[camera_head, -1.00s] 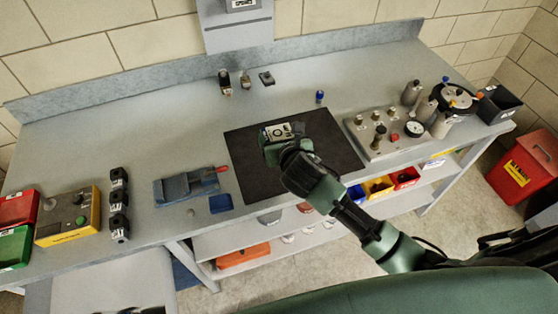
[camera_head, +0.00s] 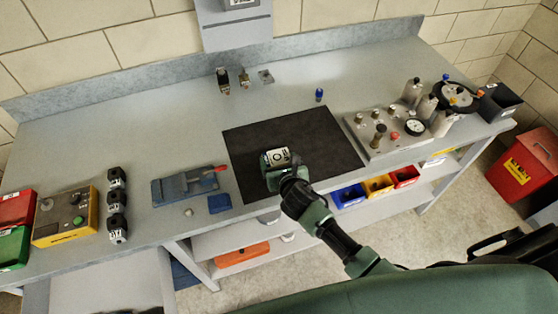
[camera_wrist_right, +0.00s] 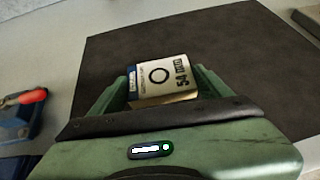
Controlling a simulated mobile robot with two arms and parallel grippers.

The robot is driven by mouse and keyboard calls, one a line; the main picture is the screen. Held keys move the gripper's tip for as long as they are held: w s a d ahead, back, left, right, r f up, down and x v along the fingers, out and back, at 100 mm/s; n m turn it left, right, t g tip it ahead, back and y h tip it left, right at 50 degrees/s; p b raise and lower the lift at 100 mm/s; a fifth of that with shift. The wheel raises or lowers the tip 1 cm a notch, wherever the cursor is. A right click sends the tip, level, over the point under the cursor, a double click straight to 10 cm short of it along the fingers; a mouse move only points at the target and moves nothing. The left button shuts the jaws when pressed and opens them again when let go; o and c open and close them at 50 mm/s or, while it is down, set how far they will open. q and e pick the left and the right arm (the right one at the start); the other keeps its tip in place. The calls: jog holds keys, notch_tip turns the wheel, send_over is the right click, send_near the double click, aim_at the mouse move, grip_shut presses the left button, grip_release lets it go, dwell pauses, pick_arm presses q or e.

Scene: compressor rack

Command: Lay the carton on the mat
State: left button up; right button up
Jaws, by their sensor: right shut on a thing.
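The carton is a small white box (camera_wrist_right: 160,78) with a black ring, printed text and a blue edge. In the head view the carton (camera_head: 278,156) is over the left part of the black mat (camera_head: 310,130). My right gripper (camera_head: 275,165) is shut on the carton, with a green finger on each side of it in the wrist view (camera_wrist_right: 158,92). I cannot tell whether the carton touches the mat. The mat (camera_wrist_right: 225,40) lies flat on the bench. My left gripper is not in view.
A blue fixture with a red handle (camera_head: 185,186) and a blue block (camera_head: 220,203) are left of the mat. A metal manifold with fittings (camera_head: 385,135) stands to its right. A small blue-capped item (camera_head: 319,95) stands behind it. The rest of the mat is clear.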

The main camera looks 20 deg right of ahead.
jog(key=shift+f, duration=0.1)
jog(key=o, duration=1.4)
jog(key=shift+c, duration=0.2)
jog(key=v, duration=1.2)
